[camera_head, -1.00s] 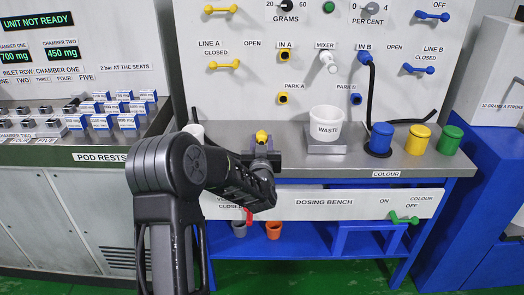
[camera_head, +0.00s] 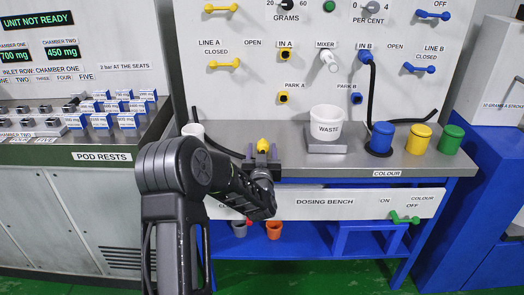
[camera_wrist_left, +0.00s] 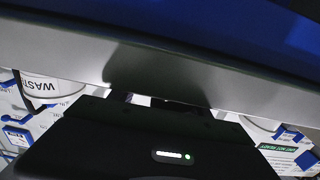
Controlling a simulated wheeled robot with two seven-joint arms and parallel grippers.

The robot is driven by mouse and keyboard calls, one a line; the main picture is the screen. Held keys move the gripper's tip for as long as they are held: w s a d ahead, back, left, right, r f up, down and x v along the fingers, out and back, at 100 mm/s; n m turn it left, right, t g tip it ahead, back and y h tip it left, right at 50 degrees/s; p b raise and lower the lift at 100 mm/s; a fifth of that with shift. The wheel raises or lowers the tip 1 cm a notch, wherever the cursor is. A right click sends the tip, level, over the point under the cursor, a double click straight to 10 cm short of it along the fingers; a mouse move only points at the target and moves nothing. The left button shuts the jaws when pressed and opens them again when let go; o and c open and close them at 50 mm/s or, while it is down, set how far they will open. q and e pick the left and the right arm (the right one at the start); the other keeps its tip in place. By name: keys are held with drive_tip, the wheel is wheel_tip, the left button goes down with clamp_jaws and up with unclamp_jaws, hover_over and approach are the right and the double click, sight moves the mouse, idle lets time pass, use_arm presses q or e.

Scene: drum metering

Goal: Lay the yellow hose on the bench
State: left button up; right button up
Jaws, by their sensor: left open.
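The yellow hose end (camera_head: 263,146) shows at the front of the grey bench top (camera_head: 225,134), left of the waste cup. Its black hose (camera_head: 224,150) runs back to the left, behind the white cup. My left gripper (camera_head: 262,160) is open at the front edge of the bench, with a finger on either side of the yellow end. I cannot tell whether a finger touches it. The left wrist view shows the dark gripper body and the bench edge (camera_wrist_left: 60,50); the yellow end is hidden there. My right gripper is not in view.
The waste cup (camera_head: 326,123) stands on a grey scale. A small white cup (camera_head: 193,131) is at the back left. Blue (camera_head: 381,139), yellow (camera_head: 418,138) and green (camera_head: 450,139) pots stand at the right. Bench top between scale and blue pot is narrow but clear.

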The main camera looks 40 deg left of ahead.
use_arm(q)
drive_tip(key=shift+r, duration=0.15)
drive_tip(key=v, duration=1.2)
idle(0.6)
